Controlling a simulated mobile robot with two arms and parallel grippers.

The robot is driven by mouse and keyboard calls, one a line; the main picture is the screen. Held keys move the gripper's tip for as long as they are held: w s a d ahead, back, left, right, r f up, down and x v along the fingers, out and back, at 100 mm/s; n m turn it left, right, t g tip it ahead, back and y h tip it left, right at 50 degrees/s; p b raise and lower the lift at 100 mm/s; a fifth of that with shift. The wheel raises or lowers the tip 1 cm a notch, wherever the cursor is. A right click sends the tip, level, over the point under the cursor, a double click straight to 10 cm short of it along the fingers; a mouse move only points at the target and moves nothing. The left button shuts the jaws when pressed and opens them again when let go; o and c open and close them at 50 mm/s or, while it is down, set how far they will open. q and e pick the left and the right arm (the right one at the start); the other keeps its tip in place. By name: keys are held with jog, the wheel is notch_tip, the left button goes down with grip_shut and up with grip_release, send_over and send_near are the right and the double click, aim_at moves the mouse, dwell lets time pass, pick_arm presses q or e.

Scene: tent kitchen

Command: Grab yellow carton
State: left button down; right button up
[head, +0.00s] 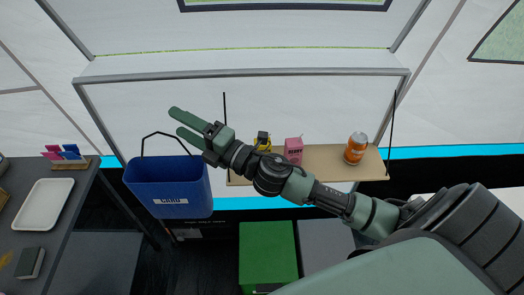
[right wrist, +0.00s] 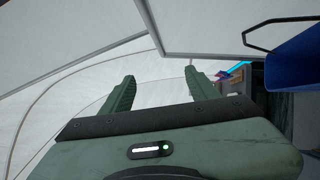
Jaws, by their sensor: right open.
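A yellow object (head: 264,147), probably the yellow carton, stands on the hanging wooden shelf (head: 325,158). My right wrist and forearm pass in front of it, so only small yellow parts show. My right gripper (head: 181,122) is open and empty, up and to the left of the shelf, above the blue bin (head: 168,187) in the picture and apart from the yellow object. In the right wrist view, the two green fingers (right wrist: 160,85) are spread with nothing between them. My left gripper is not in view.
A pink carton (head: 293,150) and an orange can (head: 356,148) share the shelf, right of the yellow object. Thin black hangers hold the shelf. A dark table with a white tray (head: 40,204) stands at left. A green box (head: 267,252) is below. The blue bin's edge (right wrist: 295,58) shows in the wrist view.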

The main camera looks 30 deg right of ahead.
aim_at(269, 141)
notch_tip(269, 141, down, 4)
jog(key=s+a+n+g+y, duration=0.15)
jog(key=n+g+y, duration=0.35)
jog(key=n+g, duration=0.9)
jog(key=d+f+n+h, duration=0.5)
jog(key=d+f+n, duration=0.1)
jog(key=d+n, duration=0.25)
jog(key=d+h, duration=0.1)
jog(key=d, duration=0.3)
jog(key=s+d+f+g+h, duration=0.1)
jog(key=d+h, duration=0.1)
jog(key=d, duration=0.3)
jog(key=s+d+n+h, duration=0.1)
jog(key=d, duration=0.3)
jog(key=shift+s+d+f+g+h, duration=0.15)
jog(key=shift+d+f+g+h, duration=0.25)
jog(key=shift+d+f, duration=0.1)
jog(key=shift+f, duration=0.15)
jog(key=p+x, duration=0.2)
jog(key=x, duration=0.4)
jog(key=shift+f+p, duration=0.2)
jog(key=shift+p, duration=0.1)
jog(key=shift+a+f, duration=0.3)
jog(key=shift+f, duration=0.15)
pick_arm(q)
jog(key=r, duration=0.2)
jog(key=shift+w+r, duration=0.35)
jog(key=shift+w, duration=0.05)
pick_arm(e)
grip_shut()
